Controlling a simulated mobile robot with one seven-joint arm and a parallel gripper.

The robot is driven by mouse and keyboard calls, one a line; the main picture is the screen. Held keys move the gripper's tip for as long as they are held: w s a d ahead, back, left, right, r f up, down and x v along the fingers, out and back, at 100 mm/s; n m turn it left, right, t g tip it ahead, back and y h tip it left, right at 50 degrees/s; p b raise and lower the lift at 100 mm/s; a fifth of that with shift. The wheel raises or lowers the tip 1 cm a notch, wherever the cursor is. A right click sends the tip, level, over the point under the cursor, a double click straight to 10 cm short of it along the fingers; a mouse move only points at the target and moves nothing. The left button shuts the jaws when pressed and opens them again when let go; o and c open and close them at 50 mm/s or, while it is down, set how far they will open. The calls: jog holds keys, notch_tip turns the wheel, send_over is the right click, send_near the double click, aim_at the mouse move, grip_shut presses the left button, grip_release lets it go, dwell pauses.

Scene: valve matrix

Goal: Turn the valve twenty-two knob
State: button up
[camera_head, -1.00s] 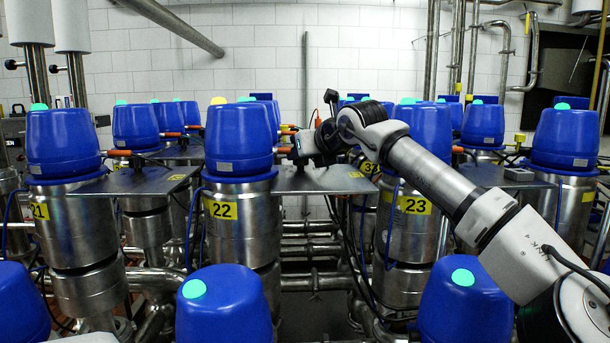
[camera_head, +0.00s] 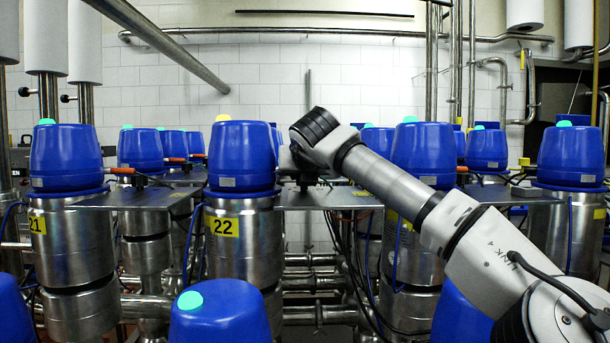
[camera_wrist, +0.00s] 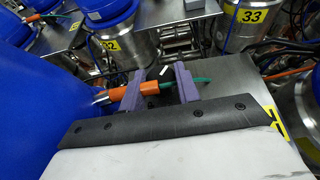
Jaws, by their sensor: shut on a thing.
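The big blue surface at the left of the wrist view (camera_wrist: 35,100) looks like this cap. An orange knob (camera_wrist: 122,94) with a black part and a green end sticks out from its side. My gripper (camera_wrist: 159,87) has its two purple fingers closed around the knob, with orange and black showing between them. In the head view my wrist is right beside the cap, and the knob and fingertips are hidden.
A flat metal plate (camera_head: 330,198) lies to the right of valve twenty-two. Valve twenty-one (camera_head: 66,158) stands to the left, and other blue-capped valves stand behind and at the right (camera_head: 424,152). Another blue cap (camera_head: 220,312) is in front. Cables hang below the plate.

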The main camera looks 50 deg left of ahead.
jog(key=o, duration=1)
jog(key=b+v, duration=0.2)
jog(key=v, duration=1.2)
